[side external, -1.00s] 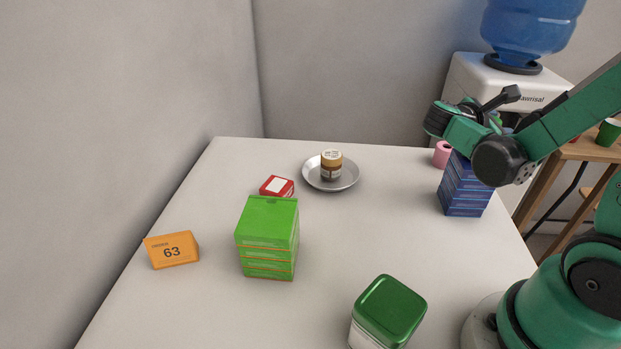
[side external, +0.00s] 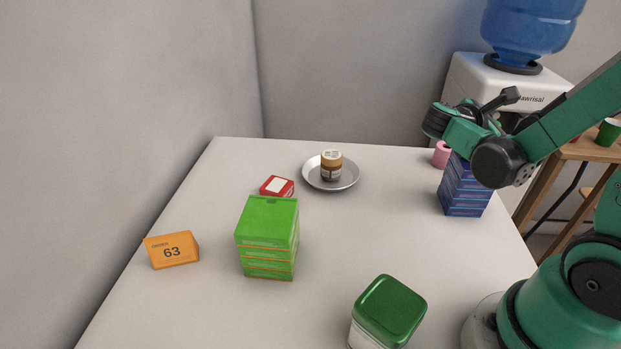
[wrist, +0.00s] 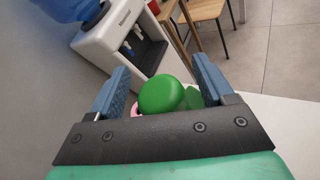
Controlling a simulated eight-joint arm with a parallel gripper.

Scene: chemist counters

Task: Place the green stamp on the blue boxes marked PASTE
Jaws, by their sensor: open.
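In the wrist view my gripper (wrist: 160,66) is open, with its two blue fingers spread apart. A round green knob, which looks like the green stamp (wrist: 162,94), shows between the fingers near the gripper's crossbar. More green shows just right of the knob. I cannot tell whether the fingers touch it. The blue boxes (side external: 463,192) stand in a stack at the right back of the counter in the side view. My wrist is above them and hides their top. The word PASTE is too small to read, and the stamp is not clear in the side view.
A pink item (side external: 441,154) stands beside the blue stack. Green boxes (side external: 268,238), a red box (side external: 277,187), an orange box marked 63 (side external: 172,250), a jar (side external: 331,165) on a metal dish (side external: 347,183) and a green-lidded container (side external: 390,311) share the counter. The middle right is clear.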

